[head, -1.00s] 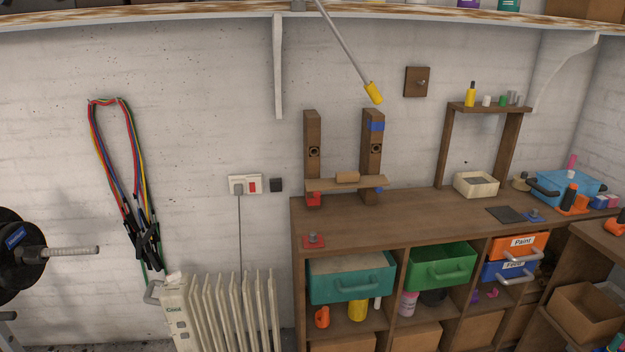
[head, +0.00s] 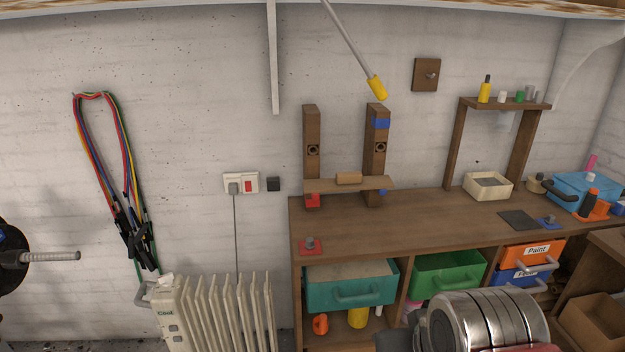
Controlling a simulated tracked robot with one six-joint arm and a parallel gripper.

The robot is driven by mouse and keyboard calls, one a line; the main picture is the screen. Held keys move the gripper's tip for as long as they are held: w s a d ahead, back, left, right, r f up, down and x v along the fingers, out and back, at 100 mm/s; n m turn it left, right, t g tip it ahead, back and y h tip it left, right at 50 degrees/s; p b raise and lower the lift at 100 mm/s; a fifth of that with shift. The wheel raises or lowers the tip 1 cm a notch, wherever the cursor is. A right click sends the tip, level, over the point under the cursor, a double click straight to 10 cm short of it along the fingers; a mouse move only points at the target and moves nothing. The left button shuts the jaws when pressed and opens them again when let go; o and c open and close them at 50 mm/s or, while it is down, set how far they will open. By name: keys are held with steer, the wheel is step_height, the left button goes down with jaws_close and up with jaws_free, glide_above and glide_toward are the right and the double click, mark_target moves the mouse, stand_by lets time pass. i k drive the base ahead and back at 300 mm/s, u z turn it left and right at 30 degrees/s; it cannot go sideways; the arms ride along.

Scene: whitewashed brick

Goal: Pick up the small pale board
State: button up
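A pale wooden board (head: 322,186) lies level across the front of two upright brown posts (head: 312,130) on the workbench. A small light-brown block (head: 348,177) sits on top of it. I cannot tell for certain which of these pale pieces the task names. A pale flat surface (head: 345,270) also shows in the top of the teal drawer. A shiny metal part of my arm shows at the bottom right, in front of the green drawer. My gripper is not in view.
The workbench top (head: 420,218) is mostly clear in the middle. A red clamp-like piece (head: 311,246) sits at its left front. A cream tray (head: 488,187) and dark pad (head: 519,220) are at right. A rod with yellow end (head: 377,88) hangs above the posts. A radiator (head: 215,312) stands left.

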mark_target(346, 181)
steer(key=u, duration=0.6)
steer(key=i, duration=1)
steer(key=u, duration=0.5)
